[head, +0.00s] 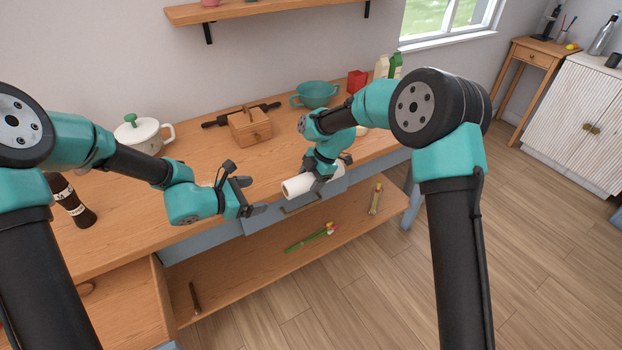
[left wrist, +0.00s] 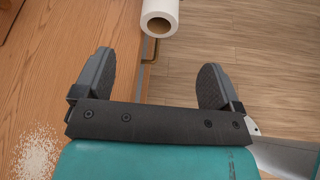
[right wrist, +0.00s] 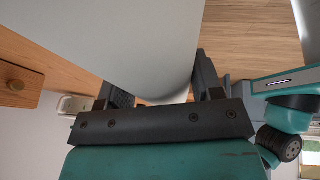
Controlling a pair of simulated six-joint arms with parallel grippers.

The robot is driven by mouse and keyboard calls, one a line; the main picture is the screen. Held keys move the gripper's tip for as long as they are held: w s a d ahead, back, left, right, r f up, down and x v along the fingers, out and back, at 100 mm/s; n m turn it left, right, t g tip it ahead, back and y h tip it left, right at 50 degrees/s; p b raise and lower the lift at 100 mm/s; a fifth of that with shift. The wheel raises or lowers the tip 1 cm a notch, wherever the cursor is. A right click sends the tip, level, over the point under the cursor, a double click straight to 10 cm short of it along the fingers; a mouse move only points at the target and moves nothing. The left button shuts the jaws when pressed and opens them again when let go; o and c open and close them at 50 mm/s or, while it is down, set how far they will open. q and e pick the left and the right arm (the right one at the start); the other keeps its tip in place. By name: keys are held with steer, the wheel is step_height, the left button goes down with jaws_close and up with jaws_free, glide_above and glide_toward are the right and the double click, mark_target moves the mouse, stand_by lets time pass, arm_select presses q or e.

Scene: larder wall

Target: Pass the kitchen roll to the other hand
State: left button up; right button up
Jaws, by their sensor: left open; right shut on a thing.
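The white kitchen roll (head: 300,186) is held in the head view by my right gripper (head: 325,176), just at the table's front edge. In the right wrist view the roll (right wrist: 130,40) fills the space between the fingers of my right gripper (right wrist: 160,90). My left gripper (head: 250,197) is open and empty, left of the roll's free end. In the left wrist view the roll's open end with its brown core (left wrist: 159,24) is ahead of and between the fingers of my left gripper (left wrist: 156,85), apart from them.
A lower shelf (head: 270,262) holds vegetables (head: 312,238) and a jar (head: 375,198).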

arm_select(q)
steer(key=s+a+f+m+g+y, duration=0.2)
steer(key=s+a+f+m, duration=0.1)
steer(key=s+f+m, duration=0.4)
steer(key=s+a+f+m+g+y, duration=0.2)
steer(key=s+f+m, duration=0.4)
steer(key=f, duration=0.5)
steer(key=s+a+f+m+g+y, duration=0.2)
steer(key=s+a+f+m+y, duration=0.1)
steer(key=s+a+f+m, duration=0.2)
step_height(320, 180, down, 4)
steer(key=s+m, duration=0.2)
steer(key=shift+s+m+g+y, duration=0.3)
steer(key=shift+s, duration=0.1)
